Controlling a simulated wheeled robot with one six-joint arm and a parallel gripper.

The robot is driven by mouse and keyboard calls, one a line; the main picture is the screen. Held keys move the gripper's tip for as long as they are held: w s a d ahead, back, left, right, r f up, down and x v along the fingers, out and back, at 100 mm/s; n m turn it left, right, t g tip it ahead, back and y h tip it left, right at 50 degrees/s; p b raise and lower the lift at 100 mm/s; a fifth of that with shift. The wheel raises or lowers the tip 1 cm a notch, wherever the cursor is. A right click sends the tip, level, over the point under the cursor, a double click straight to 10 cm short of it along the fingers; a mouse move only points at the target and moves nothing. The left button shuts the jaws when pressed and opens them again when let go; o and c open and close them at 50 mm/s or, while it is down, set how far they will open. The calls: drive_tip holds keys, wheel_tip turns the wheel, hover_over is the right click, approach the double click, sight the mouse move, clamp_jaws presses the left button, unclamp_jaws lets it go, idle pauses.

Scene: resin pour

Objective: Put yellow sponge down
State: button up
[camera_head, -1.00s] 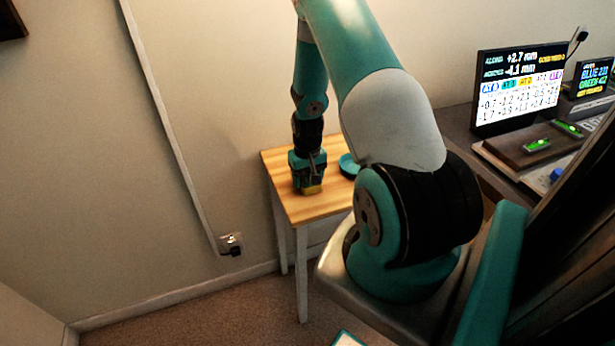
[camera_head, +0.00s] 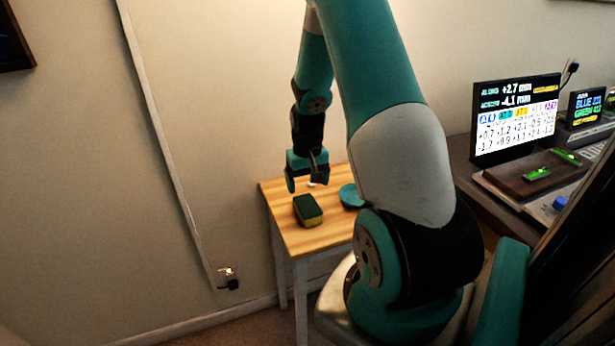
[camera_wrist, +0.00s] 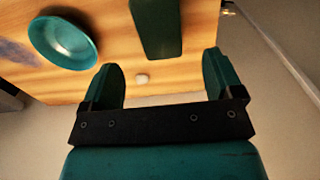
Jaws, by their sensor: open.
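The yellow sponge (camera_head: 309,214) with its dark green top lies on the small wooden table (camera_head: 320,240). In the wrist view its green top (camera_wrist: 157,28) shows at the upper edge, beyond the fingertips. My gripper (camera_head: 305,186) is open and empty above the table, behind and above the sponge, clear of it. Its two spread fingers also show in the wrist view (camera_wrist: 163,75), with nothing between them touching either one.
A teal dish (camera_head: 350,196) stands to the right of the sponge; it also shows in the wrist view (camera_wrist: 64,42). A screen (camera_head: 516,117) and a dark bench with green levels (camera_head: 538,174) are at the right.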

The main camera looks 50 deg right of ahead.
drive_tip(key=a+r+n+y, duration=0.1)
drive_tip(key=a+r+n, duration=0.1)
drive_tip(key=a+r, duration=0.55)
drive_tip(key=a+r+n+t, duration=0.1)
drive_tip(key=a+r+n, duration=0.25)
drive_tip(key=a, duration=0.65)
drive_tip(key=a+r+n+y, duration=0.1)
drive_tip(key=a+r+n, duration=0.1)
drive_tip(key=a+r, duration=0.5)
drive_tip(key=s+a+r+n+y, duration=0.1)
drive_tip(key=s+a+r+n, duration=0.1)
drive_tip(key=s+a, duration=0.5)
drive_tip(key=s+a+r+n+g+y, duration=0.1)
drive_tip(key=s+a+r+n, duration=0.1)
drive_tip(key=s+a+n, duration=0.2)
drive_tip(key=s+a, duration=0.2)
drive_tip(key=s, duration=0.2)
drive_tip(key=shift+a+r, duration=0.15)
drive_tip(key=shift+a, duration=0.25)
